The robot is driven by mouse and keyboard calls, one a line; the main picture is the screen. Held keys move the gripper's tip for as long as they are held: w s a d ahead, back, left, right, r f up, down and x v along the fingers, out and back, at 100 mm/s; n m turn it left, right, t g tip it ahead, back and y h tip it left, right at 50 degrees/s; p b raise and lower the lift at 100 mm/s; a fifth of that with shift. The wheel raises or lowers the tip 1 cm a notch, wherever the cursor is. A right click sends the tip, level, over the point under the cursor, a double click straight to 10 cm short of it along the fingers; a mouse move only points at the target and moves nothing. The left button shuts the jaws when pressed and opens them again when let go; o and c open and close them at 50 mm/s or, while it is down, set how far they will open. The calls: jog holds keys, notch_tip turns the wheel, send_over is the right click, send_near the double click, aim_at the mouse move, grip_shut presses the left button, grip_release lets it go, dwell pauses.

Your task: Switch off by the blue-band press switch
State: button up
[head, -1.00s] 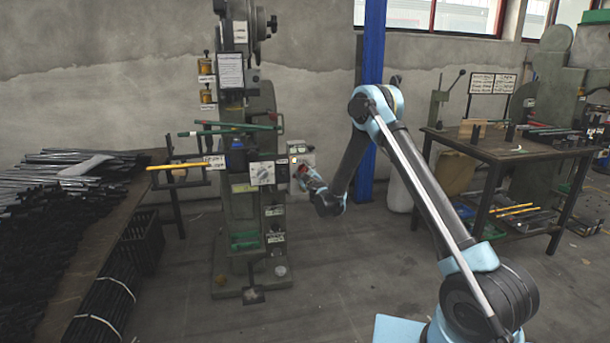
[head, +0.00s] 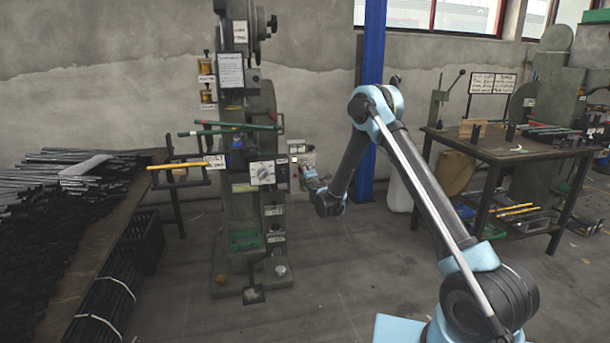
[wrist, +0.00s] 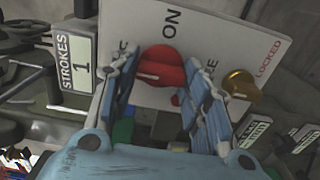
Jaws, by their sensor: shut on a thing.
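A round red knob (wrist: 160,68) sits on a white switch panel (wrist: 215,28) in the wrist view. "ON" is printed above it; the lettering on both sides is partly hidden by my fingers. The knob's raised bar runs roughly across the picture; I cannot tell which label it points to. My gripper (wrist: 161,66) is shut on the red knob, one finger on each side. In the head view my gripper (head: 308,174) is at the panel on the right side of the green press (head: 236,100). I cannot make out a blue band on the press.
A brass knob (wrist: 241,84) marked "LOCKED" is right of the red knob, and a "STROKES" counter (wrist: 76,62) is left. A bench with dark rods (head: 110,235) stands left, a work table (head: 490,150) right.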

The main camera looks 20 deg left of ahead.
jog(key=shift+s, duration=0.1)
dwell(0.4)
jog(key=o, duration=1.1)
jog(key=shift+f, duration=0.1)
jog(key=shift+c, duration=0.2)
jog(key=v, duration=1.1)
jog(key=shift+s+d, duration=0.2)
jog(key=shift+s, duration=0.15)
